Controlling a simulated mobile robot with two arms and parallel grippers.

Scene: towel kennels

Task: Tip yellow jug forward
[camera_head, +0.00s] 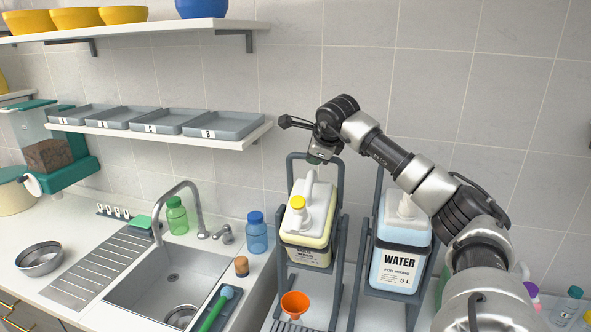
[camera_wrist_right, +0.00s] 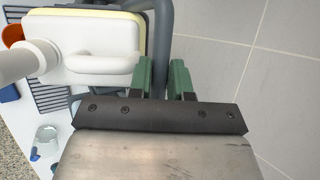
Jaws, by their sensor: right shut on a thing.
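The yellow jug (camera_head: 318,225) has a yellow cap and a white top with a handle, and sits in a grey frame stand (camera_head: 336,270). Its white top faces me more than the water jug's does, so it looks tilted forward. It also shows in the right wrist view (camera_wrist_right: 95,65). My right gripper (camera_head: 318,159) is behind and above the jug, at the top bar of the stand. In the wrist view its green fingers (camera_wrist_right: 163,78) are shut on the grey bar (camera_wrist_right: 162,45). My left gripper is in neither view.
An orange funnel (camera_head: 295,303) stands below the yellow jug's front. A water jug (camera_head: 402,255) in its own stand is close on the right. A sink (camera_head: 175,278), a blue bottle (camera_head: 257,237) and a green bottle (camera_head: 177,219) are to the left.

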